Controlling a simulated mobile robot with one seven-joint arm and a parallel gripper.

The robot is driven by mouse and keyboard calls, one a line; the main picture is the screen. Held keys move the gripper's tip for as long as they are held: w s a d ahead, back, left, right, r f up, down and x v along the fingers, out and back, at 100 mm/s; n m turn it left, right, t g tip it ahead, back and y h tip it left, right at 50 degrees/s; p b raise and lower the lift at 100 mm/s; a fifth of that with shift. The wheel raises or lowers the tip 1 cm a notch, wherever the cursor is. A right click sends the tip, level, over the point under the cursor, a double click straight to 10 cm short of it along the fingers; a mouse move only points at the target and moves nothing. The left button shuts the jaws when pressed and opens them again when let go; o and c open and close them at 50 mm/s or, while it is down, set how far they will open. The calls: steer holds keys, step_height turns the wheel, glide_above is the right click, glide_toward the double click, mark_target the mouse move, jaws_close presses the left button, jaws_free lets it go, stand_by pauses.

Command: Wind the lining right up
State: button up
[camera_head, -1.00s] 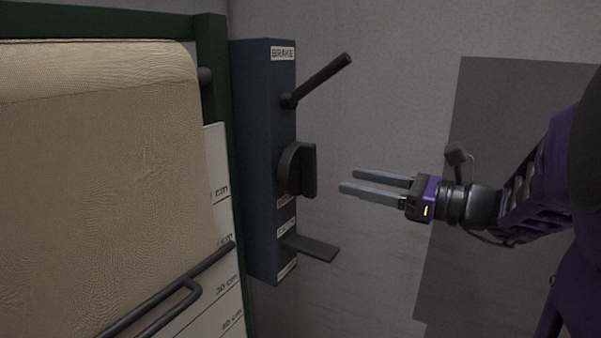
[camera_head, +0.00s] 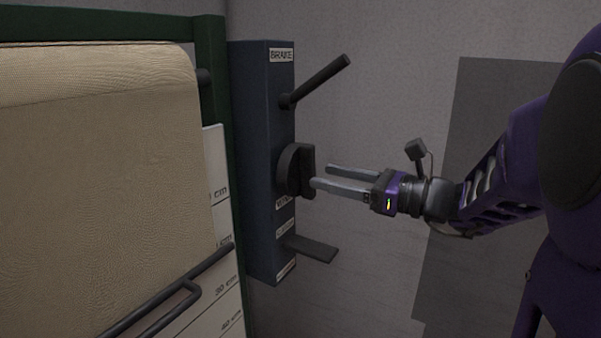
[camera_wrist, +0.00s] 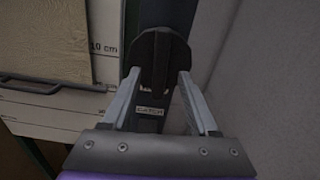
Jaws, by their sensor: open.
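The lining (camera_head: 105,165) is a tan sheet hanging from a roll at the left, in front of a white centimetre scale (camera_head: 216,165). A dark blue control box (camera_head: 254,150) stands to its right. On the box are a black brake lever (camera_head: 318,80) slanting up to the right, a round black knob (camera_head: 290,170) with an upright grip bar, and a flat paddle (camera_head: 312,248) below. My gripper (camera_head: 320,175) is open, its fingertips close to the knob's right side. In the wrist view the knob (camera_wrist: 157,62) lies ahead between the open fingers; contact cannot be told.
A dark bar handle (camera_head: 170,292) crosses in front of the scale at the lower left. A green frame post (camera_head: 212,70) stands beside the box. The grey wall (camera_head: 400,80) behind my arm has a darker panel (camera_head: 480,100).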

mark_target(302, 171)
steer(key=n+b, duration=0.3)
steer(key=shift+n, duration=0.5)
steer(key=n, duration=1)
steer(key=shift+n, duration=0.4)
steer(key=n, duration=0.4)
steer(key=shift+n, duration=0.4)
steer(key=n, duration=0.8)
steer(key=shift+n, duration=0.3)
steer(key=n, duration=0.3)
steer(key=shift+n, duration=0.3)
steer(key=n, duration=0.4)
steer(key=shift+w+a, duration=0.1)
steer(key=shift+a, duration=0.05)
steer(key=shift+x, duration=0.95)
